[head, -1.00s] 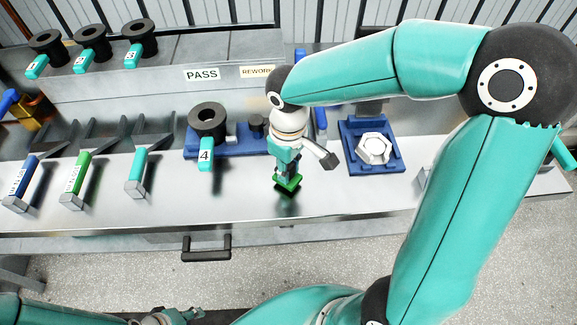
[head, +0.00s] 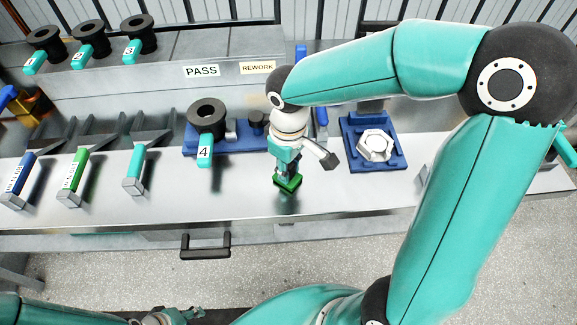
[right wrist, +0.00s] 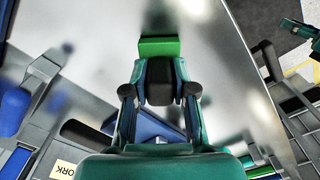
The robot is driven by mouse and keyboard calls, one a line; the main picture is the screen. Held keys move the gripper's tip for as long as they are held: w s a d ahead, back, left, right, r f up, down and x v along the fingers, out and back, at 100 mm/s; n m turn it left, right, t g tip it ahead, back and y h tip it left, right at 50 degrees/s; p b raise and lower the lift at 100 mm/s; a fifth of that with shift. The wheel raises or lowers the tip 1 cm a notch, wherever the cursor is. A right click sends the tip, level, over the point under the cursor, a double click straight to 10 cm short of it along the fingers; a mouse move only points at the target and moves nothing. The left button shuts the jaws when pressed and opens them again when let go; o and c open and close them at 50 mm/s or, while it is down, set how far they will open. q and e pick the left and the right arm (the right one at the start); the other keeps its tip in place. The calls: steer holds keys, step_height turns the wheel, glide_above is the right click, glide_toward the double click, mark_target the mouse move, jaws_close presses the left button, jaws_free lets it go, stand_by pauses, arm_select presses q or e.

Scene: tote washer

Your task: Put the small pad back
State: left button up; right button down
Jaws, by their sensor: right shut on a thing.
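The small pad is a small green block (head: 288,183) at the tips of my right gripper (head: 287,173). My right gripper is shut on it and points down over the bare front part of the steel bench. In the right wrist view the green block (right wrist: 160,47) sticks out beyond the dark fingertips (right wrist: 160,92). I cannot tell whether the pad touches the bench. At the bottom left of the head view, a small part of what seems to be my left gripper (head: 165,317) shows, and its jaws are unclear.
Left of my right gripper, a blue fixture (head: 230,146) holds a black ring tagged 4 (head: 207,116). Right of it, another blue fixture (head: 391,159) holds a hexagonal metal part (head: 375,145). Three calipers with blue, green (head: 75,172) and teal handles lie left. Tagged rings (head: 91,38) stand on the back shelf.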

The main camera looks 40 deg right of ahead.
steer(key=shift+f, duration=0.15)
stand_by(0.3)
steer(key=c, duration=0.9)
jaws_free()
steer(key=shift+o, duration=0.2)
steer(key=o, duration=0.9)
steer(key=shift+c, duration=0.2)
steer(key=shift+r+p, duration=3.45)
steer(key=shift+r, duration=1.1)
